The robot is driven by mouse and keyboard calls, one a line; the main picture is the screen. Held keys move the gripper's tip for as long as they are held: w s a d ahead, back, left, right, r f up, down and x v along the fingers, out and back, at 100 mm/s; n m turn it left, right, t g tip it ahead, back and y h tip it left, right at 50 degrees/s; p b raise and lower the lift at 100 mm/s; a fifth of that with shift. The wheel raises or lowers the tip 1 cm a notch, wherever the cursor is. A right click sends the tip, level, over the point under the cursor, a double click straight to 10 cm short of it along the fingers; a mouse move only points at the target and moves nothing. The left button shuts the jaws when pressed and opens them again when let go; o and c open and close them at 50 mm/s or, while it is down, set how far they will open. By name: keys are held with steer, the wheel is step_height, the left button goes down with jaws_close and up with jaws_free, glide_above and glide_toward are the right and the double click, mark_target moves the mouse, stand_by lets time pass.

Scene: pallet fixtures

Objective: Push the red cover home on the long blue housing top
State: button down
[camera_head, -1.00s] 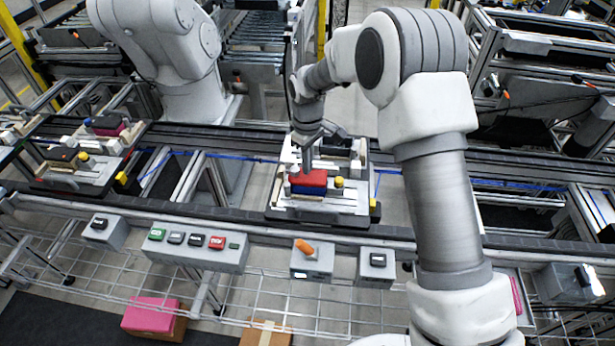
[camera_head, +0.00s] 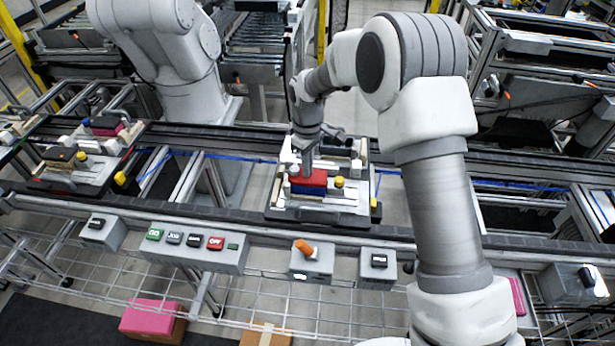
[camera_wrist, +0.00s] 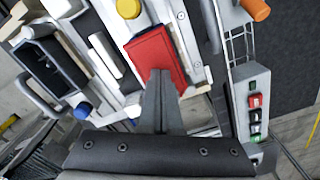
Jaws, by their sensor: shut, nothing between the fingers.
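The red cover (camera_head: 309,180) lies on the long blue housing (camera_head: 307,190) in the pallet fixture, and a strip of blue shows below it in the head view. In the wrist view the red cover (camera_wrist: 157,56) fills the centre, with a thin blue edge along one side. My gripper (camera_head: 306,172) is shut and empty, pointing down at the left part of the cover. In the wrist view its fingertips (camera_wrist: 159,74) overlap the near end of the cover. They look in contact or just above it; I cannot tell which.
The pallet (camera_head: 290,216) sits on the conveyor. A yellow knob (camera_head: 339,182) stands right of the cover, and a black open part (camera_wrist: 52,64) lies beside it in the wrist view. A control box (camera_head: 195,250) is in front. Another loaded pallet (camera_head: 60,183) is at left.

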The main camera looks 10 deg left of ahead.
stand_by(0.4)
steer(key=shift+r+p, duration=1.85)
steer(key=shift+r, duration=1.55)
